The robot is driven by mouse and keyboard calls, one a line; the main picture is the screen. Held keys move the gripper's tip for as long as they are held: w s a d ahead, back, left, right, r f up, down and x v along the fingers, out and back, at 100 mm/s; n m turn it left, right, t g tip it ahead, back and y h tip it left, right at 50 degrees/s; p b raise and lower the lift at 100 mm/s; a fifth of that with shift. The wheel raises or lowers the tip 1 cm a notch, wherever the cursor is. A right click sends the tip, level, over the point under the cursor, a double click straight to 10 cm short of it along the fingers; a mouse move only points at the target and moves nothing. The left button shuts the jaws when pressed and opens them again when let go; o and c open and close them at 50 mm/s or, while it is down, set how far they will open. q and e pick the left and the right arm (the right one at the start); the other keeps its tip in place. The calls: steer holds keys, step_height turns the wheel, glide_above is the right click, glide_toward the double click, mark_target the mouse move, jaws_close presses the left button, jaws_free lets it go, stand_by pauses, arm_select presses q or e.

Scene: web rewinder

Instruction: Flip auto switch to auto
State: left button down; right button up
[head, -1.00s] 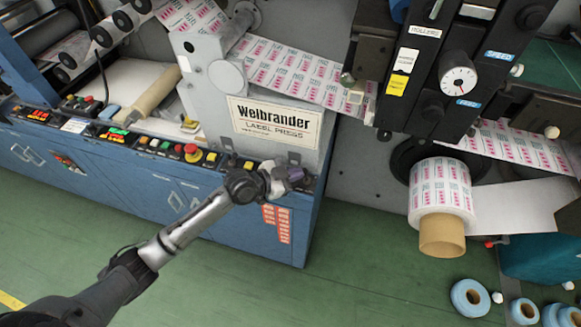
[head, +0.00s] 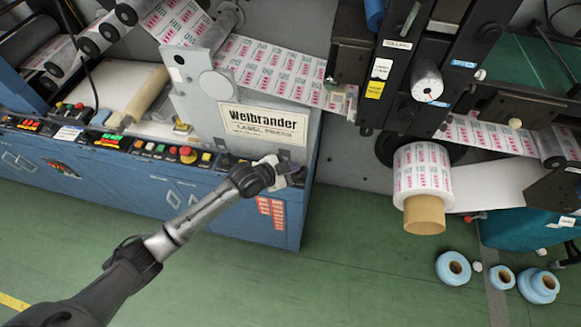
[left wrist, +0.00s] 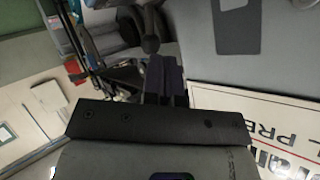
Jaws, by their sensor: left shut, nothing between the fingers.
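My left gripper (head: 292,173) is over the right end of the blue console's control panel (head: 110,140), just below the Welbrander sign (head: 263,123). Its dark fingers are shut with nothing between them; they also show in the left wrist view (left wrist: 165,78). A dark lever-like part with a rounded end (left wrist: 150,42) appears just beyond the fingertips there; I cannot tell whether it is the auto switch or whether they touch. No auto label is readable, and my gripper covers part of the panel's right end. My right gripper is not in view.
A red button (head: 187,151) and several other buttons sit left of my gripper. The grey press housing (head: 200,85) rises behind it. A label roll (head: 422,170) hangs at right. Blue rolls (head: 453,268) lie on the green floor, which is open in front of the console.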

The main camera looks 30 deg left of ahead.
arm_select(q)
steer(key=shift+r, duration=0.3)
steer(key=shift+s+a+r+p, duration=0.1)
steer(key=shift+s+r+p, duration=0.3)
steer(key=shift+p, duration=0.4)
steer(key=d+r+p+v, duration=0.1)
steer(key=p+v, duration=0.3)
steer(key=v, duration=0.8)
steer(key=shift+s+r, duration=0.25)
steer(key=shift+r, duration=0.15)
